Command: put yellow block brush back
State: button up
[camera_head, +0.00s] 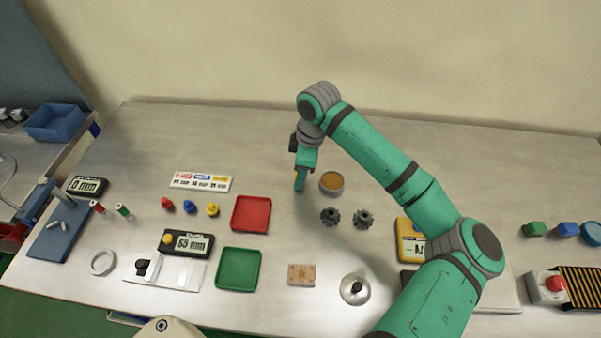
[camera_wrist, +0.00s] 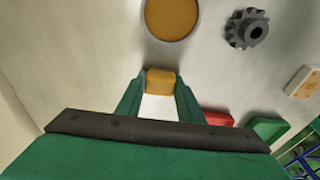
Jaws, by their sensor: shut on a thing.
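My gripper (camera_head: 299,184) is over the back middle of the table in the head view, and its fingers point down. In the wrist view my gripper (camera_wrist: 160,92) is shut on the yellow block brush (camera_wrist: 161,77), whose yellow end shows between the fingertips. A white patch shows below it between the fingers; I cannot tell whether it is part of the brush. In the head view the fingers hide most of the brush. I cannot tell whether it touches the table.
A round orange-brown pot (camera_head: 332,182) stands just right of my gripper. Two dark gears (camera_head: 330,216) (camera_head: 364,218) lie nearer the front. A red tray (camera_head: 251,228) and a green tray (camera_head: 239,284) lie to the left. A metal dome (camera_head: 355,289) stands in front. The table behind the pot is clear.

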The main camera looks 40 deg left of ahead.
jog(key=o, duration=1.1)
jog(key=shift+f, duration=0.1)
notch_tip(320, 180, up, 12)
jog(key=w+d, duration=0.1)
jog(key=shift+d, duration=0.25)
